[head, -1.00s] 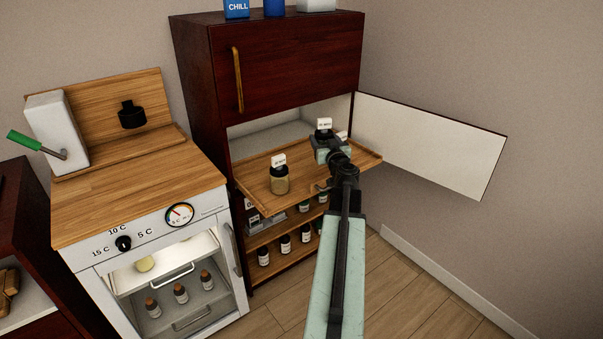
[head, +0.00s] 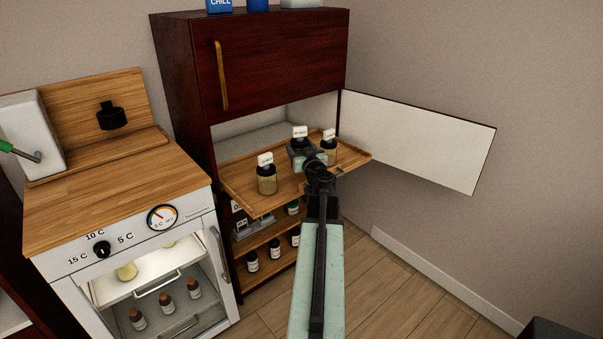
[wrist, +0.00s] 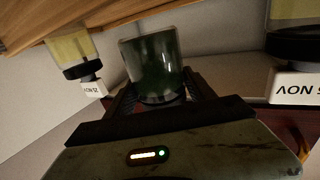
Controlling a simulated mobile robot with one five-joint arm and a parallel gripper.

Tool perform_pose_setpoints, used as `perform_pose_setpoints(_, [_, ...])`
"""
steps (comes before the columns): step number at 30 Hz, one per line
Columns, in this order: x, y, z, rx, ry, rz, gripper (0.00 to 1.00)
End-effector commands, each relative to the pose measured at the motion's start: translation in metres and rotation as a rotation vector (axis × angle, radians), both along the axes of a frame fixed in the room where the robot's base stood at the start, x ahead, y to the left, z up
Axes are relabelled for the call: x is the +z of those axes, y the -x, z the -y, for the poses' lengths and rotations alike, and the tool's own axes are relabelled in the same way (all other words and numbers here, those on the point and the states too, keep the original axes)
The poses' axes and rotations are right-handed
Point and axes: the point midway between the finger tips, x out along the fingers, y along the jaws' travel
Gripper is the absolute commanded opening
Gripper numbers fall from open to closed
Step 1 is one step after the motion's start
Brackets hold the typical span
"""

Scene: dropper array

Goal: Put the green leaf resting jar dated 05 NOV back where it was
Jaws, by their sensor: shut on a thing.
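My gripper (head: 303,155) is shut on a dark green jar (wrist: 152,62), gripping it near its neck; the wrist view shows it upside down. In the head view the gripper covers most of this jar; its dark lid and white tag (head: 300,132) show, too small to read. It is over the pull-out wooden tray (head: 240,199), between a pale yellow jar (head: 267,182) on the left and another pale jar (head: 329,156) on the right. I cannot tell whether the held jar touches the tray. Both neighbours' tags show partly in the wrist view, reading NOV.
The dark red cabinet (head: 280,60) has its white-lined door (head: 415,140) open to the right. Shelves with small bottles (head: 252,262) lie below the tray. A white cooler (head: 130,235) with a wooden top stands left. Bare tray lies at the front.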

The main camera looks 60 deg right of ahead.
Motion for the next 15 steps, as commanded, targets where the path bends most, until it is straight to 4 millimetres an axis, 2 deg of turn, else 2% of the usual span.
perform_pose_setpoints(1, [-0.019, 0.000, 0.000, 0.000, -0.001, 0.001, 0.07])
perform_pose_setpoints(7, [-0.020, 0.000, 0.000, -0.001, -0.001, 0.001, 0.07])
perform_pose_setpoints(13, [-0.053, 0.001, 0.001, -0.001, -0.001, 0.001, 0.07])
perform_pose_setpoints(15, [-0.058, 0.001, 0.001, -0.001, -0.001, 0.001, 0.07])
